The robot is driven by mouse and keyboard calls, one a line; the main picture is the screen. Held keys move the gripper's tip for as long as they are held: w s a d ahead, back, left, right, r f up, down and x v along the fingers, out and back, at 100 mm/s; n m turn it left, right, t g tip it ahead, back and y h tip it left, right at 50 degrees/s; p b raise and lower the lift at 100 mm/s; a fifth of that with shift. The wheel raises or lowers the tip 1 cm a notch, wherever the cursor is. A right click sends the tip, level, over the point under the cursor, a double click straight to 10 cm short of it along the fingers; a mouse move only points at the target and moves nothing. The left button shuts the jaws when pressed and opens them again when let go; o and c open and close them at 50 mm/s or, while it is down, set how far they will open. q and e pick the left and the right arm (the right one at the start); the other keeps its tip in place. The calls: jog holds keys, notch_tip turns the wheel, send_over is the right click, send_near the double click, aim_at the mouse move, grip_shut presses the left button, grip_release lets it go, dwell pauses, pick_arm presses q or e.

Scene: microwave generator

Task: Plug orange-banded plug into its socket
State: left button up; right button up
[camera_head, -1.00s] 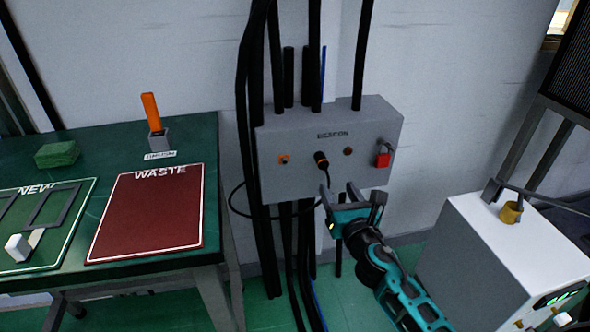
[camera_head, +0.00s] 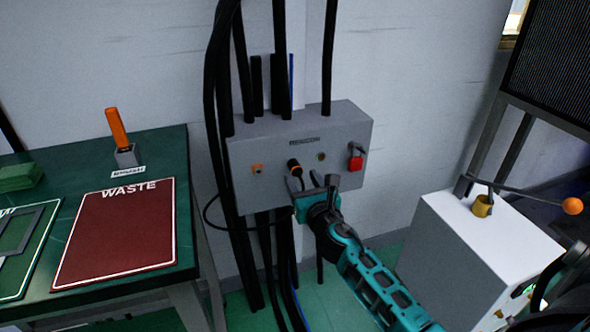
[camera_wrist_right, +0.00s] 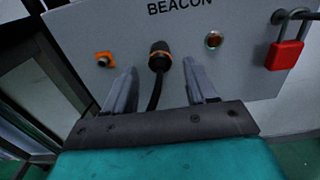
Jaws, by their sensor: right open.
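The orange-banded plug (camera_head: 294,165) is black and sits at the front of the grey BEACON box (camera_head: 240,160). In the right wrist view the plug (camera_wrist_right: 159,55) shows its orange band, and a black cord hangs from it. An orange-rimmed socket (camera_wrist_right: 103,59) is to its left on the same panel; it also shows in the head view (camera_head: 257,169). My right gripper (camera_head: 312,184) is open just in front of the panel. In the wrist view its fingers stand left and right of the plug and cord, with no contact visible. My left gripper is not in view.
A red padlock (camera_head: 355,163) hangs at the panel's right, beside a round indicator (camera_wrist_right: 214,40). Black conduits (camera_head: 223,100) run behind the box. A green table (camera_head: 90,160) with a red WASTE mat (camera_head: 115,235) is left; a white-topped unit (camera_head: 490,235) is right.

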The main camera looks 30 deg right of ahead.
aim_at(299, 176)
jog(key=shift+x, duration=1.8)
jog(key=shift+c, duration=0.4)
grip_shut()
jog(key=shift+s+a, duration=0.1)
jog(key=shift+v, duration=2.9)
jog(key=shift+w+a, duration=0.35)
jog(key=shift+a, duration=0.4)
jog(key=shift+w+a, duration=0.4)
jog(key=shift+a, duration=0.3)
jog(key=shift+w+a, duration=0.35)
jog(key=shift+a, duration=0.4)
